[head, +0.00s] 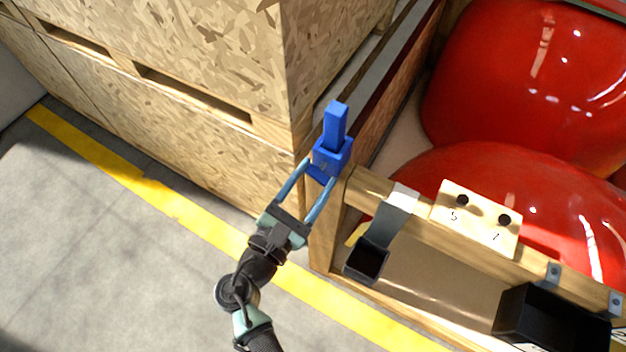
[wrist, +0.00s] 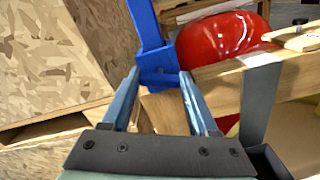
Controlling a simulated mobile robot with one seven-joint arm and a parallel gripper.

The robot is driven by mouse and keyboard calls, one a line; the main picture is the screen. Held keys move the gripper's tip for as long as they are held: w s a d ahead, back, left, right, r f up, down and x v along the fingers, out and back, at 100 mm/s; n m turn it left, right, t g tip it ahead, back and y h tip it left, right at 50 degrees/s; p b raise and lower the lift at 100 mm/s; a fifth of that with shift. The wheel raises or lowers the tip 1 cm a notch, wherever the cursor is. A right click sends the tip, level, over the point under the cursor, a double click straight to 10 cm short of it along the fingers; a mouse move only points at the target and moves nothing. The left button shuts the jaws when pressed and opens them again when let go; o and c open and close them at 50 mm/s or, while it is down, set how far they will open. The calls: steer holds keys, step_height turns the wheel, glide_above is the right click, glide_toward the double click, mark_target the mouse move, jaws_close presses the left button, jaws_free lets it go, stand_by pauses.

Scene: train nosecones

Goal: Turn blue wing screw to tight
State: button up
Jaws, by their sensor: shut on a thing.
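The blue wing screw (head: 333,142) sits at the left end of the wooden beam, at the top of a post. Its blue upper bar points up and slightly right in the head view. It also shows in the wrist view (wrist: 152,45), straight ahead between the fingers. My gripper (head: 321,172) reaches it from the lower left, with one finger on each side of its lower block. The gripper (wrist: 158,78) is shut on the wing screw. The screw's shank and the contact on its far side are hidden.
Tall chipboard crates (head: 215,160) stand close on the left. A black holder (head: 367,262) hangs from the beam on a grey strap, right of my gripper. Red nosecones (head: 500,190) lie behind. Open floor is at lower left.

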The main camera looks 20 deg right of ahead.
steer(key=m+b, duration=0.1)
steer(key=m, duration=0.1)
steer(key=m+b, duration=0.1)
steer(key=shift+f+m, duration=0.2)
steer(key=shift+m, duration=0.2)
steer(key=shift+s+m+b, duration=0.1)
steer(key=shift+m+b, duration=3.85)
steer(key=shift+m, duration=0.85)
steer(key=o, duration=1.4)
steer(key=shift+r, duration=0.1)
steer(key=b+v, duration=0.1)
steer(key=v, duration=1.2)
